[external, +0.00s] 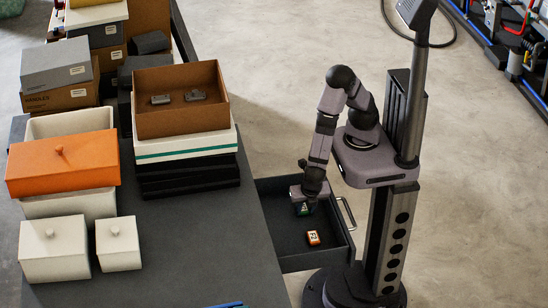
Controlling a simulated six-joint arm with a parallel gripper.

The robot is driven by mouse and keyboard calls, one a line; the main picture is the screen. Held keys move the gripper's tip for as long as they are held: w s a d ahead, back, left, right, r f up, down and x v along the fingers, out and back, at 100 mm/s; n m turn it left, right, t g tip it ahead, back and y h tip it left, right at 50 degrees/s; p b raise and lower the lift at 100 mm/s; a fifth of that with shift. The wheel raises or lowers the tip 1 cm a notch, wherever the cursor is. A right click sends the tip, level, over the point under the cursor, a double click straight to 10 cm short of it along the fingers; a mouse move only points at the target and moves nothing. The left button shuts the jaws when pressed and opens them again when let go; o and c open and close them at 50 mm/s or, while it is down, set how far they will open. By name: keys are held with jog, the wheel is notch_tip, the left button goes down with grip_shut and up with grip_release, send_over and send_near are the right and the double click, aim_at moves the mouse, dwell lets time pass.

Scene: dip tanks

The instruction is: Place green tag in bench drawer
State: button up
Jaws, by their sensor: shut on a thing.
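The bench drawer (283,264) is pulled out from the right side of the dark bench. My gripper (303,203) points down over the far part of the open drawer. It is shut on a small dark green tag (304,210) with a pale mark on its face. The gripper hides the tag's upper part. I cannot tell whether the tag touches the drawer floor. An orange tag (313,238) with a white numbered face lies on the drawer floor, nearer the camera and apart from the green one.
The drawer handle (346,213) sticks out at the right. On the bench are an open brown box (180,118) with two grey pieces, an orange lidded box (62,165) and cream lidded boxes (53,250). The bench top (205,235) beside the drawer is clear.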

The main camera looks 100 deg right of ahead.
jog(key=shift+f, duration=0.15)
jog(key=o, duration=1.1)
jog(key=v, duration=1.2)
jog(key=shift+r+p, duration=0.25)
jog(key=shift+p, duration=0.1)
jog(key=d+m+y, duration=0.4)
jog(key=d+m, duration=1.3)
jog(key=m, duration=0.1)
jog(key=shift+s+r+y, duration=0.3)
jog(key=shift+s+r, duration=0.05)
jog(key=shift+r, duration=0.1)
